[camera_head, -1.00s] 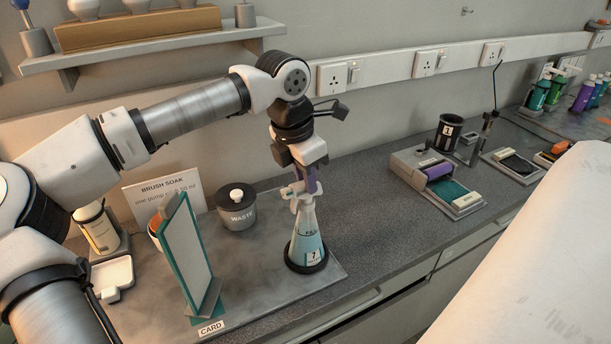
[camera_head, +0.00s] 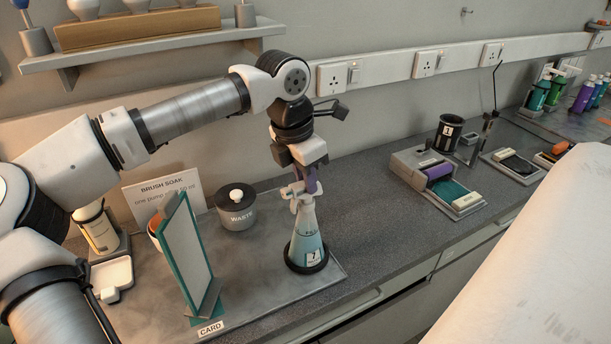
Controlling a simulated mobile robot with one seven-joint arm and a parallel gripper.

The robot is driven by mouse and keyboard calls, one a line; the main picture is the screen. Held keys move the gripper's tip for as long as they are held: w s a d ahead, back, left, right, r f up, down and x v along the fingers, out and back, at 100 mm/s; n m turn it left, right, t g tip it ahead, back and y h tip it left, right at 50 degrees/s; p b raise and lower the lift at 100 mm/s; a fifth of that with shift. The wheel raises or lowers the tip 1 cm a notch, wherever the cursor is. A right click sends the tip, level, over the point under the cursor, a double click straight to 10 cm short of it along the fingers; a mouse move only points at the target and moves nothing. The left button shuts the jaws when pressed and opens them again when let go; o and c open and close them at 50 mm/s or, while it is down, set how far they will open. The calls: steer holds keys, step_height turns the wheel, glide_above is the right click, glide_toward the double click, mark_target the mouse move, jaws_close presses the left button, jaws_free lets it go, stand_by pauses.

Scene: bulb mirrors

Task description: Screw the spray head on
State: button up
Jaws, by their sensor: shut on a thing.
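A spray bottle (camera_head: 307,240) with pale blue contents and a "7" label stands upright in a dark round base at the front of the grey mat. The white spray head (camera_head: 297,196) sits at the top of its neck. My gripper (camera_head: 306,186), with purple fingers, points down and is shut on the spray head from above. The fingers partly hide the join of head and neck, so I cannot tell how tight it is.
A mirror card (camera_head: 190,255) in a teal frame stands left of the bottle. A lidded waste pot (camera_head: 236,208) and a "BRUSH SOAK" sign (camera_head: 165,195) are behind. A grey tray with a purple roller (camera_head: 438,172) lies right. The counter between is clear.

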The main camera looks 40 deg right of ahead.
steer(key=shift+f, duration=0.1)
jaws_close()
steer(key=shift+o, duration=1)
jaws_free()
steer(key=shift+m, duration=0.5)
steer(key=o, duration=1)
steer(key=shift+p+v, duration=2.05)
steer(key=shift+v, duration=1)
steer(key=shift+w, duration=0.1)
